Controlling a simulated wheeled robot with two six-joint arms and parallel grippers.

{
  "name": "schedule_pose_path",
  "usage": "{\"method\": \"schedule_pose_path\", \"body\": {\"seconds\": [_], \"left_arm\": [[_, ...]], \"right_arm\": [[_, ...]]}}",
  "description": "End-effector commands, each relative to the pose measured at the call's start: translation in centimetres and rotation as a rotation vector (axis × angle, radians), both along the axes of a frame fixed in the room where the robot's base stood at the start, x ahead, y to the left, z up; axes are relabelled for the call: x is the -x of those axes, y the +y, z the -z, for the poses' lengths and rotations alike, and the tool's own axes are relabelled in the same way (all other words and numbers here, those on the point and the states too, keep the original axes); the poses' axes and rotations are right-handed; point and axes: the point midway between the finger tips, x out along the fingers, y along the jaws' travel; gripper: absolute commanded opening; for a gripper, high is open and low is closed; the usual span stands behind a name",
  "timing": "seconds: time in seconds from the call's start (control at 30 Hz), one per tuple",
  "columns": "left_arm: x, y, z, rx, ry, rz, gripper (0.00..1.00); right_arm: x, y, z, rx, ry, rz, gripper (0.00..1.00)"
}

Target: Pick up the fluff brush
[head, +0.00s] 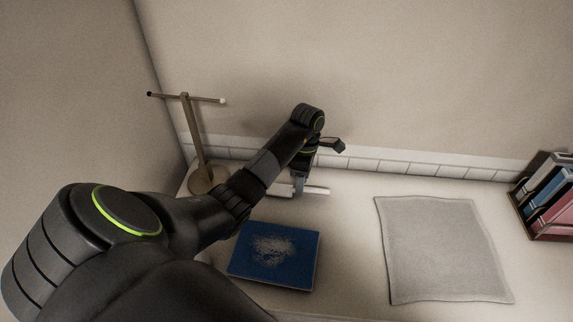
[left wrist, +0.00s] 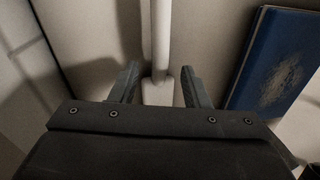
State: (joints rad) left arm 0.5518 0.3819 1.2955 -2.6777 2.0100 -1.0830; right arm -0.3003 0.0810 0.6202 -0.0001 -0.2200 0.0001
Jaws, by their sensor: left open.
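The fluff brush (head: 318,190) looks like a long white bar lying on the tabletop near the back wall. My left gripper (head: 299,186) points down over its middle and hides part of it. In the left wrist view the white brush (left wrist: 160,45) runs up the picture, with a wider end between the two fingers of my left gripper (left wrist: 160,88). The fingers are open, with a gap on each side of the brush. I cannot tell how far the fingertips are above the table. My right gripper is in neither view.
A blue book-like slab with a speckled patch (head: 273,256) lies in front of the brush. A T-shaped stand (head: 194,140) is at the back left. A grey cloth (head: 440,250) lies to the right, and a rack of binders (head: 545,195) stands at the far right.

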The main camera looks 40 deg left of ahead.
Motion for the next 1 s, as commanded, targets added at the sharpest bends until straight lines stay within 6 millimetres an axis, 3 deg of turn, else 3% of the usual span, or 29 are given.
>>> {"method": "schedule_pose_path", "body": {"seconds": [0.03,0.1,0.43,0.73,1.0], "left_arm": [[0.08,-0.06,1.17,0.0,0.0,0.0,0.42],[0.18,-0.11,1.7,0.0,-0.001,0.0,0.42],[0.26,-0.16,1.79,0.0,-0.001,0.0,0.41],[0.27,-0.15,1.8,0.0,-0.001,0.0,0.02],[0.25,-0.15,1.78,0.0,-0.001,0.0,0.0]], "right_arm": [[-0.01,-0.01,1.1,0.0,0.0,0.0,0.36],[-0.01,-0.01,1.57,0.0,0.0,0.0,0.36],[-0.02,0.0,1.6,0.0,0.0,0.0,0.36],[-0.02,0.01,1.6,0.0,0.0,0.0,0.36],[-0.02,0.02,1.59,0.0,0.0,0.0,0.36]]}}
